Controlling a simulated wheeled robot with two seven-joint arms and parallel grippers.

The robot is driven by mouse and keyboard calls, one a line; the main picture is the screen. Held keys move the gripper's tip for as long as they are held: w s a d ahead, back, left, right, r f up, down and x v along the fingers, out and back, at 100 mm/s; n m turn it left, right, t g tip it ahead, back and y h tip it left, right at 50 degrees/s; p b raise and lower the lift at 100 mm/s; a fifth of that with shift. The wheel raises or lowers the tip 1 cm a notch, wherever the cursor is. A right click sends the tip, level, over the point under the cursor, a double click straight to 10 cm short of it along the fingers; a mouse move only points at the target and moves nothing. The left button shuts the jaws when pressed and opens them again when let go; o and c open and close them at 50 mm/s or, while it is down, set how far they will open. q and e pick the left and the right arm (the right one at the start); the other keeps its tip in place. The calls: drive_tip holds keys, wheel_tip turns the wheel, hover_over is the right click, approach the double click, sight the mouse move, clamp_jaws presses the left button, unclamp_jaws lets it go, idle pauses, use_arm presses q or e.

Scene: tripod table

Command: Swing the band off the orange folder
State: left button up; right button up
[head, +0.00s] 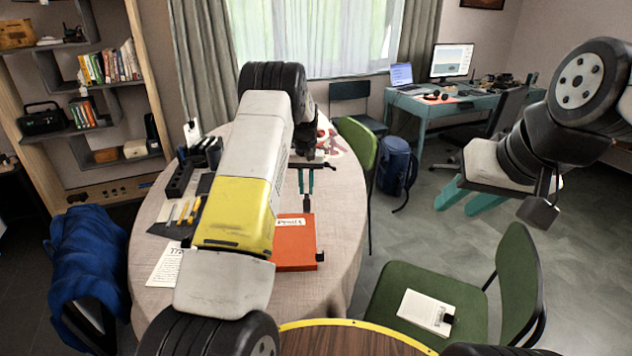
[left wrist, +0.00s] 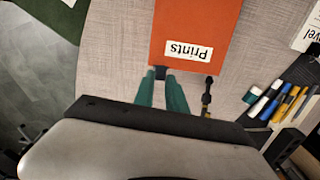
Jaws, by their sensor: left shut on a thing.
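The orange folder (head: 297,250) lies flat on the round table, with a white "Prints" label; my left arm covers its left part in the head view. In the left wrist view, the folder (left wrist: 195,20) appears with its label upside down. My left gripper (head: 305,193) is at the folder's far right corner, its teal fingers (left wrist: 162,76) shut on a small dark piece, seemingly the band's end (left wrist: 161,72). No band strip shows across the visible cover. A black fitting (left wrist: 207,95) sits by the same edge. My right gripper (head: 456,206) is open and empty, away from the table.
Pens (left wrist: 288,102) and a dark mat lie beside the folder, with a black organizer (head: 182,180) behind. A printed sheet (head: 165,265) lies at the table's left. Green chairs (head: 358,150) stand right of the table.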

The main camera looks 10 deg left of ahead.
use_arm(q)
drive_tip(key=shift+w+a+r, duration=0.1)
drive_tip(key=shift+w+a, duration=0.05)
drive_tip(key=shift+w, duration=1.05)
drive_tip(key=o, duration=1.1)
drive_tip(key=shift+c, duration=0.2)
wheel_tip(320, 180, up, 8)
idle(0.5)
